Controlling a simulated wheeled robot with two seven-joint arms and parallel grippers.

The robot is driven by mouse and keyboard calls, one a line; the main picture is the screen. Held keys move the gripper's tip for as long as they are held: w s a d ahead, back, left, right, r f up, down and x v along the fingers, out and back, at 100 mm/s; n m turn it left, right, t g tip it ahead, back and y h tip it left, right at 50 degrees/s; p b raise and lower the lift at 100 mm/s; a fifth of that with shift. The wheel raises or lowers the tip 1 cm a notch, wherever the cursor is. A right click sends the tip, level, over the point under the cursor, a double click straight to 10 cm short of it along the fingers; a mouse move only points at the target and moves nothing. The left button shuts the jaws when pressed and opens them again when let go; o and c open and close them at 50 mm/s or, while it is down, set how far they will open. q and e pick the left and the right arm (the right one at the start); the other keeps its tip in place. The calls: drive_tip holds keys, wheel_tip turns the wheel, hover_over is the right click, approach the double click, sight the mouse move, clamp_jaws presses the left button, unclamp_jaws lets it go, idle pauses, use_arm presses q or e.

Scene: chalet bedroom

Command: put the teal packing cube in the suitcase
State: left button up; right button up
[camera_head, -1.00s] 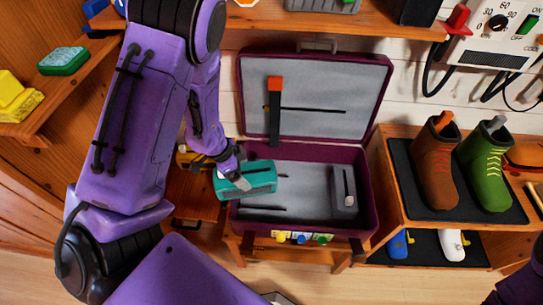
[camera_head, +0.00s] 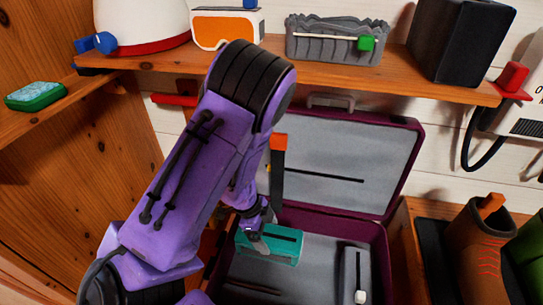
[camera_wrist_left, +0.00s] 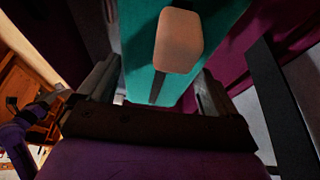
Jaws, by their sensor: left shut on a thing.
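The teal packing cube (camera_head: 285,247) is held in my left gripper (camera_head: 261,230), whose fingers are closed on it. In the head view the cube overlaps the left rear part of the open suitcase (camera_head: 378,236); how high it is above the floor of the case is hard to tell. The suitcase lid (camera_head: 345,170) stands open behind it. In the left wrist view the teal cube (camera_wrist_left: 218,45) fills the space between the fingers (camera_wrist_left: 155,95), with a pale tan tab in front of it. My right gripper is not in view.
A grey packed item (camera_head: 352,268) lies at the right inside the suitcase. A wooden shelf (camera_head: 400,82) with goggles, a grey basket and a black box runs above the lid. Brown and green boots (camera_head: 472,250) stand to the right.

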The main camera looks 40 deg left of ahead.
use_arm(q)
wheel_tip(320, 180, down, 9)
drive_tip(key=shift+s+a+r+b, duration=0.1)
drive_tip(key=shift+s+b, duration=0.05)
drive_tip(key=shift+b, duration=1)
drive_tip(key=o, duration=1.2)
drive_tip(key=shift+f, duration=0.2)
drive_tip(key=shift+r, duration=0.1)
drive_tip(key=p+v, duration=0.3)
drive_tip(key=v, duration=0.9)
drive_tip(key=shift+r+p, duration=0.15)
drive_tip(key=shift+p, duration=0.15)
